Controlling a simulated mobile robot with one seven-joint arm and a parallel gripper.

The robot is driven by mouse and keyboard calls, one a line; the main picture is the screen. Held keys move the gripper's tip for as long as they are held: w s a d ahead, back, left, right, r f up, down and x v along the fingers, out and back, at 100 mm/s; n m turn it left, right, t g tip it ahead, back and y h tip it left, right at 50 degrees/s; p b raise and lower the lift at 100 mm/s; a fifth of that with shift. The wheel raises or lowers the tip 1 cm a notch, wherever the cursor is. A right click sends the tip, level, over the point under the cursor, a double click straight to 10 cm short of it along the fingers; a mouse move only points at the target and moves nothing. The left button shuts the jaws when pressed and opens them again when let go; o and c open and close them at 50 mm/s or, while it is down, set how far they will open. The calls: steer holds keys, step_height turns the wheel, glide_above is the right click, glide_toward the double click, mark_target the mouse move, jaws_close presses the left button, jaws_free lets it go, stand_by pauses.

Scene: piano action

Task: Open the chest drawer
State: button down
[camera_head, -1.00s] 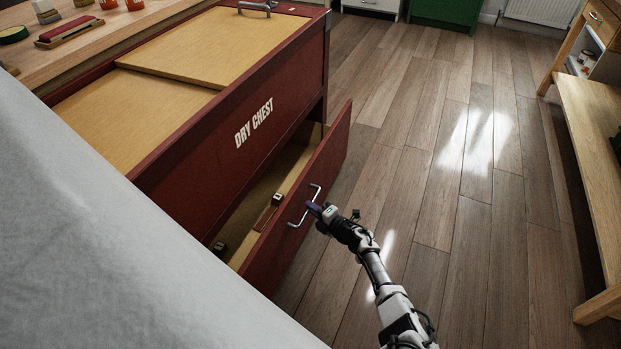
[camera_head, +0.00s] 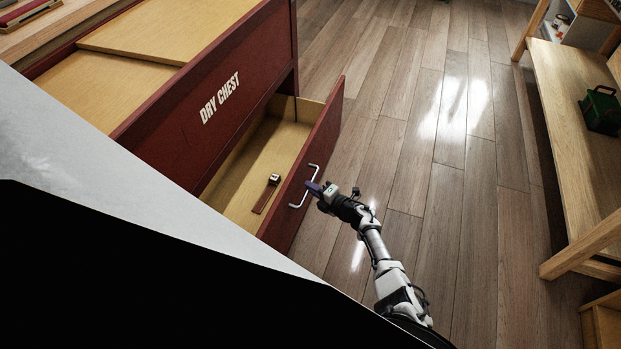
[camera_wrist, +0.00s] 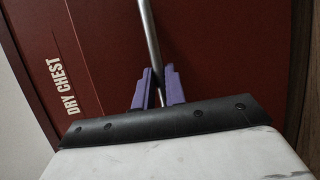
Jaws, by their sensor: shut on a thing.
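The red chest marked DRY CHEST (camera_head: 222,98) stands at the left in the head view. Its drawer (camera_head: 330,112) is pulled out, and its light wooden inside shows. A dark strip with a small block (camera_head: 268,190) lies in the drawer. My gripper (camera_head: 315,187) is at the drawer front, shut on the metal bar handle (camera_head: 311,172). In the wrist view the purple fingers (camera_wrist: 158,90) are on both sides of the handle bar (camera_wrist: 149,35), with the red drawer front behind. The exact finger contact is partly hidden by the dark gripper edge.
A pale wooden bench (camera_head: 570,110) with a green box (camera_head: 600,110) stands at the right. Wooden floor (camera_head: 420,170) between chest and bench is clear. A white and black surface covers the lower left of the head view.

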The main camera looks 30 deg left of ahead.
steer(key=c, duration=1.5)
jaws_free()
steer(key=shift+o, duration=0.2)
steer(key=shift+d, duration=0.1)
steer(key=p+v, duration=0.5)
steer(key=v, duration=0.8)
steer(key=shift+d, duration=0.3)
steer(key=shift+s, duration=0.15)
